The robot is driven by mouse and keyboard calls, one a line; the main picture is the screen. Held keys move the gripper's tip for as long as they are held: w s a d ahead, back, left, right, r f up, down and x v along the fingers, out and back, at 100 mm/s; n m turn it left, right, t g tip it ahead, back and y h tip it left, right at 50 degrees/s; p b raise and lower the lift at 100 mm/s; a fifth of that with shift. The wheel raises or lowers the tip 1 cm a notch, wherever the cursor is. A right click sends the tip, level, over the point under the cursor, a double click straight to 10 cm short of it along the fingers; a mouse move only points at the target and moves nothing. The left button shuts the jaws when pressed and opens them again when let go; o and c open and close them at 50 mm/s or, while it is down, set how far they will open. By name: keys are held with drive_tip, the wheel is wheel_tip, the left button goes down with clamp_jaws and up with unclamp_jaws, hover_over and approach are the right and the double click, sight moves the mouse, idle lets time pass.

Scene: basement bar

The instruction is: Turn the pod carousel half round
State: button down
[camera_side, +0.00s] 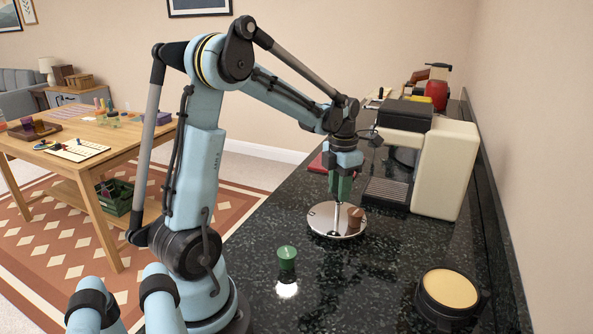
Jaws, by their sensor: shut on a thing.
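The pod carousel (322,226) is a round silvery plate on the dark speckled counter, with a thin upright post at its middle. A brown pod (355,217) stands on the plate, right of the post. My gripper (340,199) points straight down over the plate's middle, with green at its fingers. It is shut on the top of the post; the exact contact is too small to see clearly. A green pod (287,253) stands on the counter in front of the carousel, apart from it.
A cream and black coffee machine (446,168) stands close behind the carousel to the right. A round black container with a tan top (449,289) is at the front right. A red flat thing (317,163) lies behind my gripper. The counter between the carousel and the round container is clear.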

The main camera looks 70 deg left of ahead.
drive_tip(key=shift+n, duration=1.5)
drive_tip(key=c, duration=0.8)
unclamp_jaws()
drive_tip(key=shift+r, duration=0.1)
wheel_tip(320, 180, up, 12)
drive_tip(key=shift+d, duration=0.1)
